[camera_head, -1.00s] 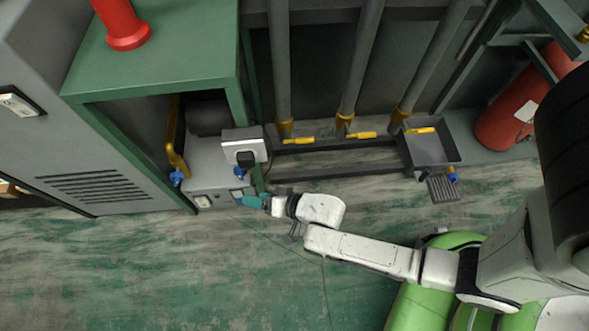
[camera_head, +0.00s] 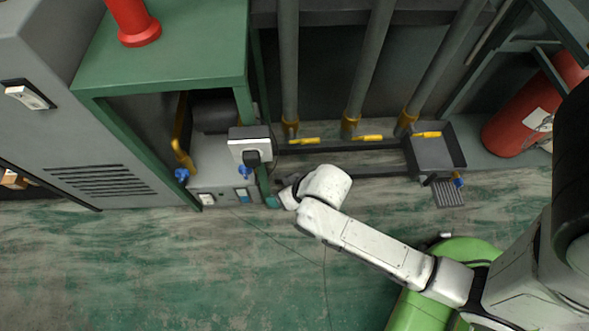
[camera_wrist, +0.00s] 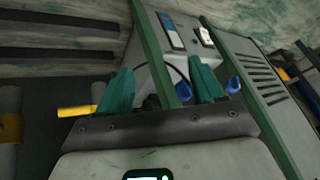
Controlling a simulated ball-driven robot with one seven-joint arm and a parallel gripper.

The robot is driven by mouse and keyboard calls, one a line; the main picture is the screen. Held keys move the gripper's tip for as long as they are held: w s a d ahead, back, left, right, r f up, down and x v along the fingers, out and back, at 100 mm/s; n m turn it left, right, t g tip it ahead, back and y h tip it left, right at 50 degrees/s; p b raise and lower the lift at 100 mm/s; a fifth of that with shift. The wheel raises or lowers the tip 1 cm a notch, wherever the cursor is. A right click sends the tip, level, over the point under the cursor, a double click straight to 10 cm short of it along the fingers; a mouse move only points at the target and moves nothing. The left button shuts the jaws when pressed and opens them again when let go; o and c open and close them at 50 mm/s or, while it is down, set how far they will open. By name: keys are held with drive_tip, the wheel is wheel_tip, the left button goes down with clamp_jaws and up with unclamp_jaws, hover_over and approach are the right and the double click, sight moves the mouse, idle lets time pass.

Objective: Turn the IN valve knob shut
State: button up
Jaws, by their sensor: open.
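Two blue valve knobs show on the grey machine under the green bench: one at the left (camera_head: 182,175) beside a yellow pipe, one at the right (camera_head: 245,172) below a white box. I cannot read which is IN. My gripper (camera_wrist: 160,66) is open, with teal fingers either side of a green bench post (camera_wrist: 153,50); touching or apart, I cannot tell. A blue knob (camera_wrist: 233,86) shows just right of the right finger in the wrist view. In the head view a teal finger (camera_head: 272,202) shows by the post, right of the knobs; my arm hides the rest.
The white box (camera_head: 250,146) with a black plug sits above the right knob. Grey pipes with yellow handles (camera_head: 367,138) stand behind, with a grey tray (camera_head: 434,152) at right. The floor in front (camera_head: 130,265) is clear.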

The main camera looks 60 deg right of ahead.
drive_tip(key=shift+s+d+r+n+g, duration=0.25)
drive_tip(key=shift+s+r+g, duration=0.2)
drive_tip(key=shift+s+r, duration=0.25)
drive_tip(key=shift+s+d+r+n+g, duration=0.1)
drive_tip(key=shift+s+r+n+g, duration=0.3)
drive_tip(key=shift+s+r, duration=0.2)
drive_tip(key=shift+c, duration=0.5)
drive_tip(key=shift+c, duration=0.9)
